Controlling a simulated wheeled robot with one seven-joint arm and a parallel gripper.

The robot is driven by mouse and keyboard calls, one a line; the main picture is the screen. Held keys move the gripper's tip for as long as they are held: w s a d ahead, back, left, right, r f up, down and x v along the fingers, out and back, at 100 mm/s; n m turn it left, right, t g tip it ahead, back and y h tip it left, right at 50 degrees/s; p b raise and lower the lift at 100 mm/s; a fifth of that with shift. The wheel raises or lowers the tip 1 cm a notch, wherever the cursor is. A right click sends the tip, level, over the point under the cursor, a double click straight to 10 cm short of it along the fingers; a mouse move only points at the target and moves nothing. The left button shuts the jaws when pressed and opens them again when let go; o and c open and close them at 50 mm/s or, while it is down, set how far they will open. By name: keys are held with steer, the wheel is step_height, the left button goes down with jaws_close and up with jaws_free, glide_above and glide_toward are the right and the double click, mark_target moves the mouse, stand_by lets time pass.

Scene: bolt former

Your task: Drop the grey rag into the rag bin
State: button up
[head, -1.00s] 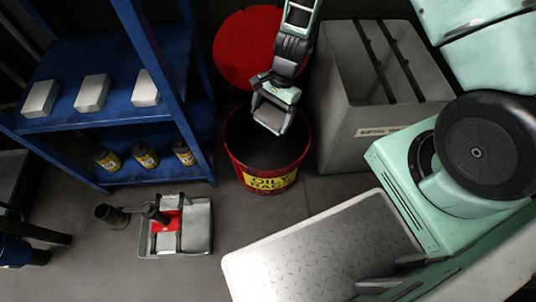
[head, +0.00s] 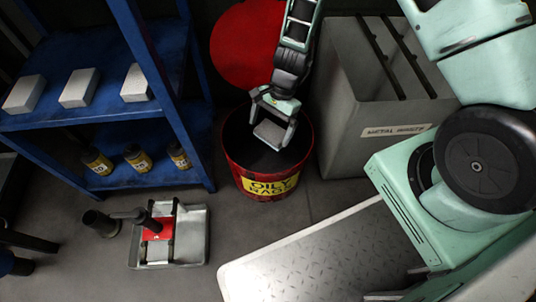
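The rag bin (head: 232,170) is a red, round, open bin with a yellow label reading OILY RAGS; it stands on the floor at the centre of the head view. My gripper (head: 270,131) points down over its mouth. The grey rag (head: 268,134) shows as a small flat grey patch between the two fingertips and seems to be held there. It is over the dark opening. I cannot tell exactly how deep the fingertips are. The inside of the bin is dark.
A round red lid (head: 240,50) stands behind the bin. A grey metal waste bin (head: 350,130) is close on the right. A blue shelf (head: 120,120) with boxes and cans stands left. A grey tray (head: 190,240) with a red tool lies on the floor in front.

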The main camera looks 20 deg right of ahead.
steer(key=p+v, duration=0.7)
steer(key=v, duration=1)
steer(key=shift+r+p, duration=0.25)
steer(key=shift+p, duration=0.15)
steer(key=s+a+r+n+h, duration=0.1)
steer(key=s+a+r+n, duration=0.9)
steer(key=r, duration=0.4)
steer(key=s+a+r+n+t+h, duration=0.1)
steer(key=s+r+n, duration=0.2)
steer(key=s+n, duration=0.25)
steer(key=s+r+n+t+h, duration=0.1)
steer(key=s+r+n, duration=0.3)
steer(key=s, duration=0.3)
step_height(320, 180, up, 33)
steer(key=p, duration=3.3)
steer(key=shift+a+r+n, duration=0.2)
steer(key=shift+n, duration=0.15)
